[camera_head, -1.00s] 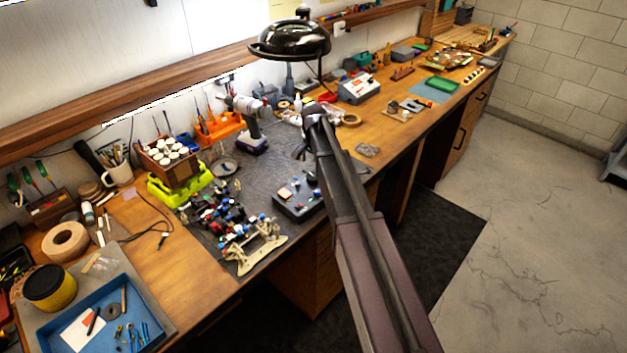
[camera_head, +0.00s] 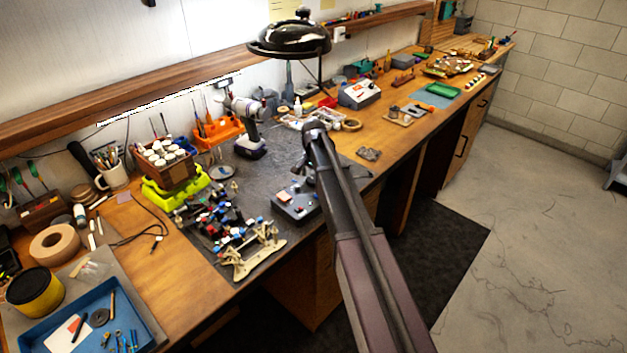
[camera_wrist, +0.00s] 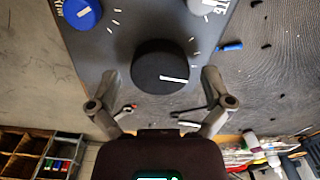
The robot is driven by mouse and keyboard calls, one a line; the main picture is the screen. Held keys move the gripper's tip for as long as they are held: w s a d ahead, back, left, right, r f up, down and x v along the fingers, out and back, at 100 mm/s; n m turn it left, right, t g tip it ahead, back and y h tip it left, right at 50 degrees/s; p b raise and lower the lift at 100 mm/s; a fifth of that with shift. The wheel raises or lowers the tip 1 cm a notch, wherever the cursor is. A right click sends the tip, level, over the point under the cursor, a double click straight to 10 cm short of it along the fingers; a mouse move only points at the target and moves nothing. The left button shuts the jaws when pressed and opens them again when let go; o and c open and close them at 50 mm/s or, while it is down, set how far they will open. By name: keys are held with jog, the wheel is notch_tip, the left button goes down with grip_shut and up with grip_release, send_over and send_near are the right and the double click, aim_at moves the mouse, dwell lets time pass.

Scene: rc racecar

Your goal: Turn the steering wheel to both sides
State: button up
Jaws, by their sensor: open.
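The steering wheel is a round black knob (camera_wrist: 160,66) with a white pointer line, on a dark grey control box (camera_wrist: 104,42). In the wrist view my gripper (camera_wrist: 162,78) is open, with one finger on each side of the knob. Gaps show between the fingers and the knob, and the pointer line points right. In the head view the control box (camera_head: 291,213) sits near the front edge of the bench; my arm partly hides my gripper and the knob there.
A blue knob (camera_wrist: 82,13) and a light grey knob (camera_wrist: 203,5) are on the same box. The racecar parts (camera_head: 222,225) lie left of the box on the dark mat. The floor (camera_head: 520,250) to the right is open.

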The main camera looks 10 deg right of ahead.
jog(key=c, duration=1.1)
jog(key=shift+o, duration=0.2)
jog(key=shift+n, duration=0.5)
jog(key=n, duration=0.4)
jog(key=shift+n, duration=2.4)
